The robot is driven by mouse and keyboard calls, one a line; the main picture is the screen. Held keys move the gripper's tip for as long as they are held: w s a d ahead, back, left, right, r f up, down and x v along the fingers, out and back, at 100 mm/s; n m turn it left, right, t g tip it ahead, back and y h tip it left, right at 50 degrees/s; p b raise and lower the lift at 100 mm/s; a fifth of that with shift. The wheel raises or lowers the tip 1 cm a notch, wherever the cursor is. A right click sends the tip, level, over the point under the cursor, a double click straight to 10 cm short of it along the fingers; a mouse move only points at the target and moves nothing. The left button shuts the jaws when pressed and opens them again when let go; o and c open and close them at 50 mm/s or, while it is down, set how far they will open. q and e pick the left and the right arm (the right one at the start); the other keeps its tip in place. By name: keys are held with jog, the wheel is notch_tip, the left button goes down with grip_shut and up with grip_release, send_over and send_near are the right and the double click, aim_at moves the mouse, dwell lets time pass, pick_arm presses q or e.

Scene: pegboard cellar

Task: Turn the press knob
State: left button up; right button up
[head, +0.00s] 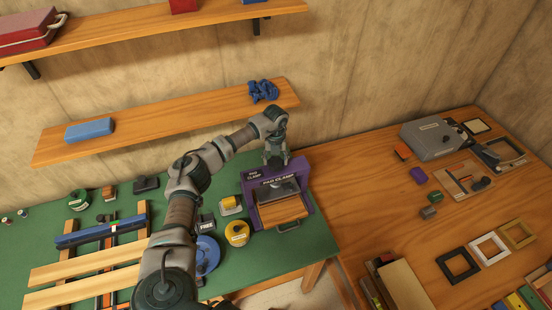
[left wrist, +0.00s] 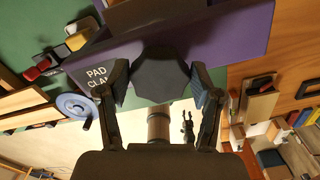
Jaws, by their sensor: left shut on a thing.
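The press (head: 306,195) is a purple frame marked PAD CLAMP, standing at the right end of the green table, with an orange-brown wooden block (head: 282,211) in its front. My left gripper (head: 276,158) reaches down to the top of the press from behind my arm. In the left wrist view the dark, many-sided press knob (left wrist: 162,76) sits between the two fingers of my left gripper (left wrist: 160,88), which is shut on it. In the head view the gripper hides the knob. A small dark shape like my right gripper (left wrist: 188,126) shows low in the wrist view, too small to read.
A blue wheel (head: 207,254), a yellow tape roll (head: 237,233) and a yellow-topped block (head: 230,204) stand left of the press. A wooden shelf (head: 180,118) hangs behind.

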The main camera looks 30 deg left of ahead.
aim_at(275, 160)
pick_arm(q)
jog(key=shift+n, duration=0.6)
jog(key=shift+f, duration=0.1)
jog(key=o, duration=1.1)
jog(key=shift+a, duration=0.1)
jog(key=shift+o, duration=0.2)
jog(key=shift+r, duration=0.25)
notch_tip(275, 160, up, 11)
jog(key=shift+w+r, duration=0.15)
